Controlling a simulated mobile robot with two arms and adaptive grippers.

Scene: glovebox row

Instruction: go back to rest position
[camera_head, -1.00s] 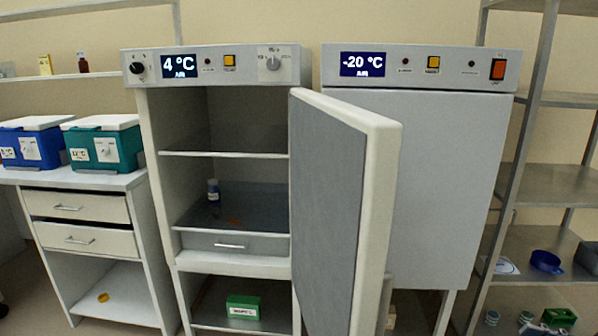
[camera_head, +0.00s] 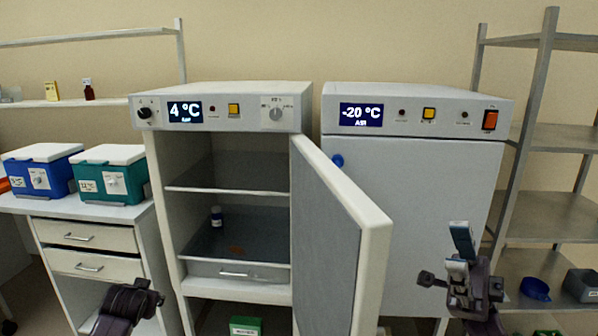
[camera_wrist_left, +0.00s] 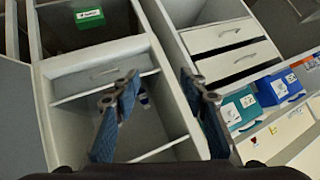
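My right gripper (camera_head: 460,252) is in front of the lower right part of the -20 °C unit in the head view, apart from it. Its fingers look spread, with nothing between them. My left gripper shows only partly at the lower left of the head view (camera_head: 126,304). In the left wrist view (camera_wrist_left: 159,82) its two blue-padded fingers are apart and empty. The 4 °C unit (camera_head: 222,93) stands with its door (camera_head: 345,230) swung open toward me. A small blue-capped vial (camera_head: 216,216) stands on a shelf inside.
The -20 °C unit (camera_head: 415,190) is closed. A blue box (camera_head: 40,170) and a teal box (camera_head: 107,175) sit on the left counter. A metal rack (camera_head: 555,215) stands at the right. A green box (camera_head: 245,327) is low in the 4 °C unit's stand.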

